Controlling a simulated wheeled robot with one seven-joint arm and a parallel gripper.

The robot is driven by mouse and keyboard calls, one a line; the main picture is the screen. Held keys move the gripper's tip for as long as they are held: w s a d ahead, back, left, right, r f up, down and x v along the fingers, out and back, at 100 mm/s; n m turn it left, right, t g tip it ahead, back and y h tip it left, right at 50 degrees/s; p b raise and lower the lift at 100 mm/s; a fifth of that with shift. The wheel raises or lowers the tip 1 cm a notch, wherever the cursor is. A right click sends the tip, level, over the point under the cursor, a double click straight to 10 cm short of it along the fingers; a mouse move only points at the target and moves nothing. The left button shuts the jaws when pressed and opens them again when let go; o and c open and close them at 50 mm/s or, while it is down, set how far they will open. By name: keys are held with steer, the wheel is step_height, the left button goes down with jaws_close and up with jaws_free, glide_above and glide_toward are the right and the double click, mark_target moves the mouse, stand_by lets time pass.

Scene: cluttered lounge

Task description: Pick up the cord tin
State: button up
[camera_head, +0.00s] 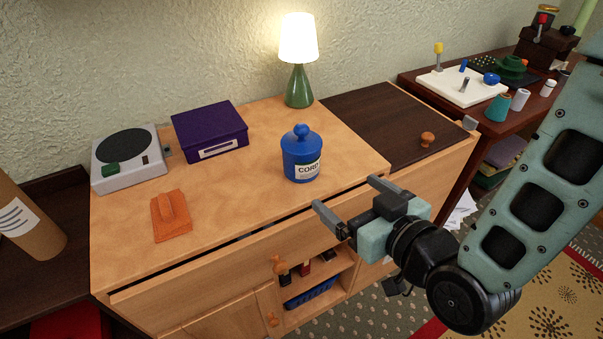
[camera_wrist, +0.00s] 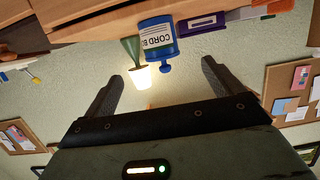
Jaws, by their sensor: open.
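The cord tin (camera_head: 301,158) is a blue lidded canister with a round knob and a white label reading CORD. It stands upright on the wooden cabinet top (camera_head: 230,220), right of centre. My gripper (camera_head: 345,203) is open and empty, in front of the cabinet's front edge, to the right of and nearer than the tin, apart from it. In the wrist view the tin (camera_wrist: 157,40) appears upside down beyond the open fingers (camera_wrist: 163,82), a little left of the midline between them. Nothing hides the tin in the head view.
A green lamp (camera_head: 299,86) stands behind the tin. A dark panel (camera_head: 385,125) with an orange knob is at right. The wood just before the tin is clear.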

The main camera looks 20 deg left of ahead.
mark_target(310, 160)
steer(key=shift+t+y, duration=0.4)
steer(key=shift+t, duration=0.3)
steer(key=x, duration=0.7)
steer(key=p+x, duration=0.1)
steer(key=x, duration=0.3)
steer(key=shift+a+f, duration=0.25)
steer(key=shift+f, duration=0.05)
steer(key=shift+f+p+x, duration=0.2)
steer(key=shift+p+x, duration=0.1)
steer(key=shift+x, duration=1.2)
steer(key=shift+f+p+x, duration=0.25)
steer(key=shift+x, duration=1.3)
steer(key=shift+d, duration=0.1)
steer(key=c, duration=1.3)
